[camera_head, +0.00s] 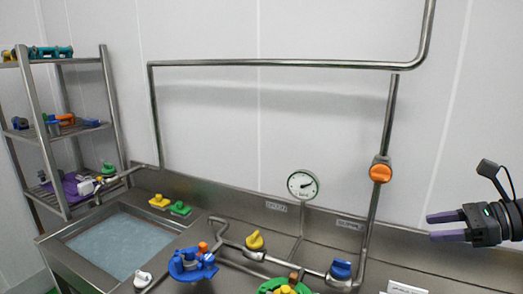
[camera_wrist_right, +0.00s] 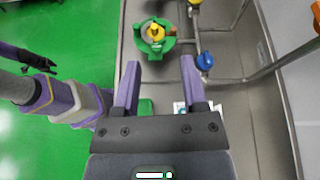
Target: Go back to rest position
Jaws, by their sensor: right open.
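My right gripper (camera_head: 430,228) is at the right edge of the head view, above the counter and in front of the back wall. Its two purple fingers point left and stand apart with nothing between them. In the right wrist view the open fingers (camera_wrist_right: 160,63) hang over the counter, with a green round fitting (camera_wrist_right: 153,50) with a yellow knob beyond the tips. They are apart from it. My left gripper does not show in the head view. Parts of my own body show at the left of the wrist view.
A steel counter has a water-filled sink (camera_head: 120,245), a blue fitting (camera_head: 192,264), a yellow valve (camera_head: 254,241), a blue valve (camera_head: 341,269) and a gauge (camera_head: 302,185). A pipe with an orange valve (camera_head: 381,172) rises left of my right gripper. A shelf rack (camera_head: 108,95) stands left.

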